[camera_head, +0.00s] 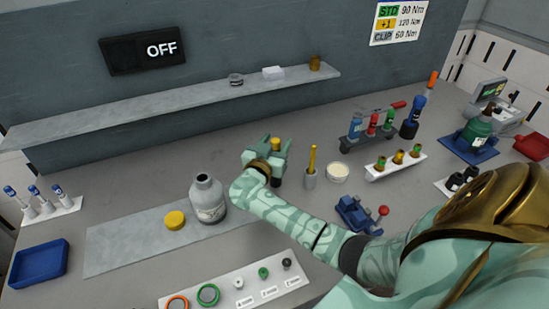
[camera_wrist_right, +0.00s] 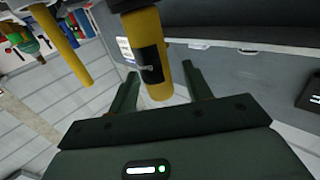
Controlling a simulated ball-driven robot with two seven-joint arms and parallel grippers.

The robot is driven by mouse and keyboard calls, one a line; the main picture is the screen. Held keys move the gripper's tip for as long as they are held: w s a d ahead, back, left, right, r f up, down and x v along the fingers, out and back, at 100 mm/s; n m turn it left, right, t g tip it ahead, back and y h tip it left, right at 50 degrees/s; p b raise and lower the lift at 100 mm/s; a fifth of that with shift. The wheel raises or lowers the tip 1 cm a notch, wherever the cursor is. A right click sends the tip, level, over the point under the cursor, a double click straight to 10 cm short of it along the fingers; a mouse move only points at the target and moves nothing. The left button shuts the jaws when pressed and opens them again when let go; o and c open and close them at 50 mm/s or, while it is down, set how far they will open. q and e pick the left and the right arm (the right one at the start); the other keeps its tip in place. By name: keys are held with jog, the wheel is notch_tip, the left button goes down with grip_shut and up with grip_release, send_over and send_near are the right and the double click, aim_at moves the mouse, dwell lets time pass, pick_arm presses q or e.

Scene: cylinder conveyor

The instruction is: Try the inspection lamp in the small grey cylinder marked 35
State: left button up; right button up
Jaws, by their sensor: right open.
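My right gripper (camera_head: 275,148) is open above the middle of the table. A yellow-topped tube (camera_head: 276,144) stands between its fingers. In the right wrist view the yellow tube (camera_wrist_right: 163,82), with a black label, lies between the open fingers (camera_wrist_right: 160,76), with gaps at its sides. I cannot tell whether it is the inspection lamp. A small grey cylinder (camera_head: 310,182) stands just right of the gripper, with a yellow rod (camera_head: 312,158) upright in it. No number 35 is legible. The yellow rod also shows in the right wrist view (camera_wrist_right: 70,45). My left gripper is not in view.
A white round dish (camera_head: 338,171), a tube rack (camera_head: 353,142) and a blue device with a red knob (camera_head: 352,213) stand to the right. The sign (camera_head: 143,49) reads OFF.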

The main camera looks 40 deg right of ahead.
jog(key=shift+r, duration=0.2)
grip_shut()
